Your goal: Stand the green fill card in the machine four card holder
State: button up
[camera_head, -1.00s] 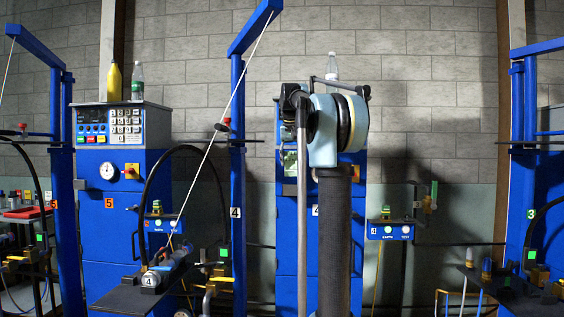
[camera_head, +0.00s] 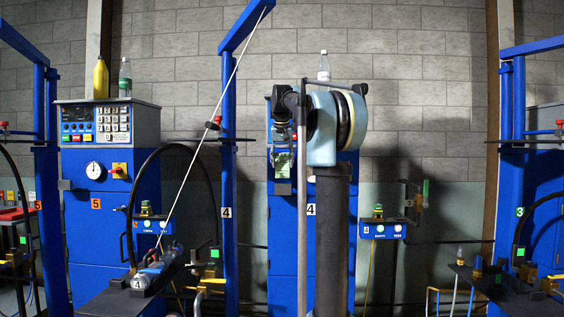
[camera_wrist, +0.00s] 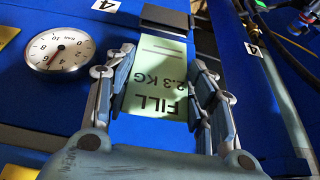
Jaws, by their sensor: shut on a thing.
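The green fill card (camera_wrist: 155,100), marked "FILL 2.3 KG", is between the two fingers of my gripper (camera_wrist: 163,62), which is shut on it. The lettering is upside down in the wrist view. The card's far end meets a dark grey card holder (camera_wrist: 166,18) on the blue machine front; I cannot tell whether it is inside the holder or just in front. In the head view the card (camera_head: 283,164) shows upright, just above the dark holder (camera_head: 282,188) on machine four. My arm hides much of the gripper there.
A pressure gauge (camera_wrist: 61,50) is beside my left finger in the wrist view. Hoses (camera_wrist: 290,55) run at the right. In the head view, a control box (camera_head: 382,229) is right of machine four, and a blue post (camera_head: 228,150) stands left of it.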

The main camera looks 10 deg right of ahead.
aim_at(283, 175)
jog(key=shift+f, duration=2.5)
jog(key=shift+f, duration=0.95)
jog(key=o, duration=1)
jog(key=shift+r, duration=0.1)
jog(key=v, duration=1.1)
jog(key=shift+s+r, duration=0.15)
jog(key=shift+r, duration=0.15)
jog(key=s+f+n, duration=0.1)
jog(key=s+f, duration=1.3)
jog(key=f, duration=0.2)
jog(key=s+f+g, duration=0.1)
jog(key=s+f, duration=1.3)
jog(key=f, duration=0.2)
jog(key=s+f+n+g+y, duration=0.1)
jog(key=s+f, duration=1.2)
jog(key=f, duration=0.4)
jog(key=shift+s+d+n, duration=0.3)
jog(key=shift+s+d, duration=0.05)
jog(key=shift+s, duration=0.05)
